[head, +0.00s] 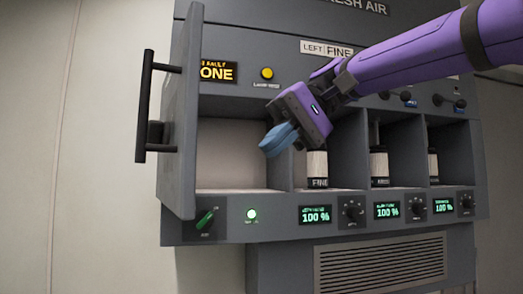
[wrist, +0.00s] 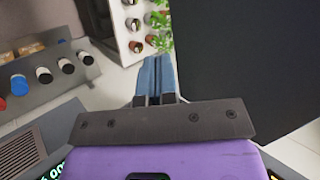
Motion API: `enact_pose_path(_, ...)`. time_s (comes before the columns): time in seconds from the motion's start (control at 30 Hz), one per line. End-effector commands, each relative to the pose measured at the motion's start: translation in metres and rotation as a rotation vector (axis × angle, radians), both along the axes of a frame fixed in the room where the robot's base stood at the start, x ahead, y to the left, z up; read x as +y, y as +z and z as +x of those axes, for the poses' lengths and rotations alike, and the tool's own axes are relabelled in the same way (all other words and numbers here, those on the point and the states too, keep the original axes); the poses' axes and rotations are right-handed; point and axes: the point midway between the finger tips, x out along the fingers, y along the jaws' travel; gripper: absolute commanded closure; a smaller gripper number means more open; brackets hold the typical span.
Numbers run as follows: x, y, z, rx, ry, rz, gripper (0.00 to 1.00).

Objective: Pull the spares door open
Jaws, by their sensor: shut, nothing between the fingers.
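The spares door (head: 181,120) stands swung open at the left of the cabinet in the head view, seen nearly edge-on. Its black bar handle (head: 143,105) is on the outer face, to the left. The open compartment (head: 230,155) behind it looks empty, with a pale back wall. My gripper (head: 279,138) is shut and empty, in front of the compartment's right side, apart from the handle. In the wrist view the blue fingers (wrist: 155,78) are together, and a large dark panel, likely the door (wrist: 240,60), fills the right side.
Several canisters, one labelled FINE (head: 317,168), sit in bays to the right. Below are knobs, green 100 % displays (head: 315,215) and a vent grille (head: 380,263). In the wrist view, a grey rack (wrist: 60,75) with several containers and a plant (wrist: 160,35) stand beyond the fingers.

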Motion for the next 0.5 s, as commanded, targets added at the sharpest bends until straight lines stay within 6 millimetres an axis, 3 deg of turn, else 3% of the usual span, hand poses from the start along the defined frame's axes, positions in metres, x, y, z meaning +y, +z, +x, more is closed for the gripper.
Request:
enact_pose_path(0.4,0.05,-0.053,-0.028,0.0,0.001,-0.002,1.0)
enact_pose_path(0.5,0.063,-0.056,-0.035,-0.002,0.001,-0.001,1.0)
